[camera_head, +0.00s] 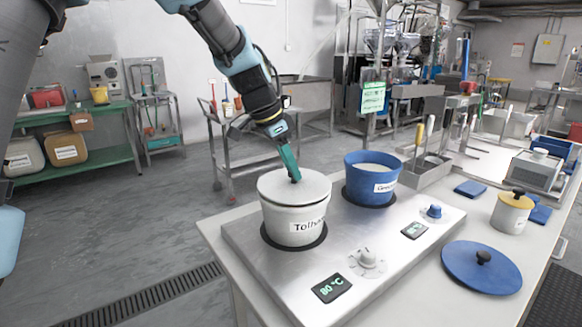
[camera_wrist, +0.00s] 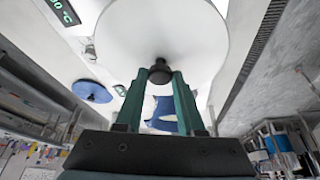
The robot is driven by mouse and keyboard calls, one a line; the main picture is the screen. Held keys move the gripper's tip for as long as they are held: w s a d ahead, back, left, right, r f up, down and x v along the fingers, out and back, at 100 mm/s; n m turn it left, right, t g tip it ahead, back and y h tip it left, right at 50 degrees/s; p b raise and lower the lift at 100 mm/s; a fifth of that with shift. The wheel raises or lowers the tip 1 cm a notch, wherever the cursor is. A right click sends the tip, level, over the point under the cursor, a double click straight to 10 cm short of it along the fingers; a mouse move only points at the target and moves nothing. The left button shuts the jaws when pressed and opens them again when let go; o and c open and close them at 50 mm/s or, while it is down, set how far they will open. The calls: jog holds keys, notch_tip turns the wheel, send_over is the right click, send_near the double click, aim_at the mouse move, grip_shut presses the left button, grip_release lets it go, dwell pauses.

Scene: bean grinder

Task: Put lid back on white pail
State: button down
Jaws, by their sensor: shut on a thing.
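The white pail (camera_head: 294,222) stands on the left round plate of the metal hot plate unit. The white lid (camera_head: 275,187) lies over the pail's mouth and looks level; from here I cannot tell whether it is fully seated. My gripper (camera_head: 295,178) comes down from above and is shut on the lid's dark knob. In the wrist view the green fingers of my gripper (camera_wrist: 160,80) pinch the knob (camera_wrist: 160,70), with the white lid (camera_wrist: 165,30) filling the top of the picture. The knob is mostly hidden by the fingers in the head view.
A blue pail (camera_head: 372,175) with pale contents stands open on the right plate. Its blue lid (camera_head: 482,266) lies on the table at right. A small white jar (camera_head: 511,213) with a yellow lid stands behind it. A utensil holder (camera_head: 427,165) is beyond the blue pail.

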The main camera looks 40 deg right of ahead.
dwell(0.3)
grip_release()
dwell(0.6)
jog(key=shift+r, duration=0.15)
jog(key=shift+r+p, duration=2.25)
jog(key=shift+r, duration=1.15)
grip_shut()
jog(key=shift+f, duration=0.2)
